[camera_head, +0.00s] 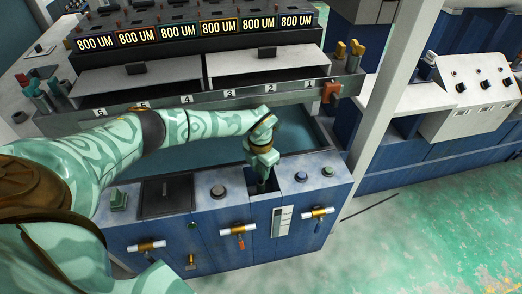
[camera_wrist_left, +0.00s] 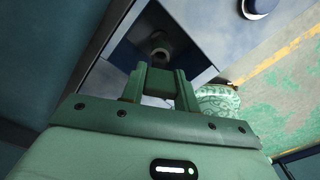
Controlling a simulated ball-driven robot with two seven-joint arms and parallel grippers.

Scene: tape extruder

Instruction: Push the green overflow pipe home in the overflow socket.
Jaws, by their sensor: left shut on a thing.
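My left gripper (camera_head: 262,166) points down over a dark recess (camera_head: 251,181) in the top of the blue tank cabinet. In the left wrist view its two fingers (camera_wrist_left: 162,88) are shut on the green overflow pipe, which is mostly hidden by the fingers. In the head view a thin green length of the pipe (camera_head: 262,186) shows below the fingertips, reaching into the recess. In the left wrist view a round grey-green tubular end (camera_wrist_left: 160,50) shows in the recess ahead of the fingers. The overflow socket's contact with the pipe is hidden, so I cannot tell how deep it sits. My right gripper is out of view.
The water tank (camera_head: 285,135) lies behind the recess, under a rail with numbered labels (camera_head: 230,93). Round buttons (camera_head: 301,176) flank the recess. A white post (camera_head: 385,85) stands at the right.

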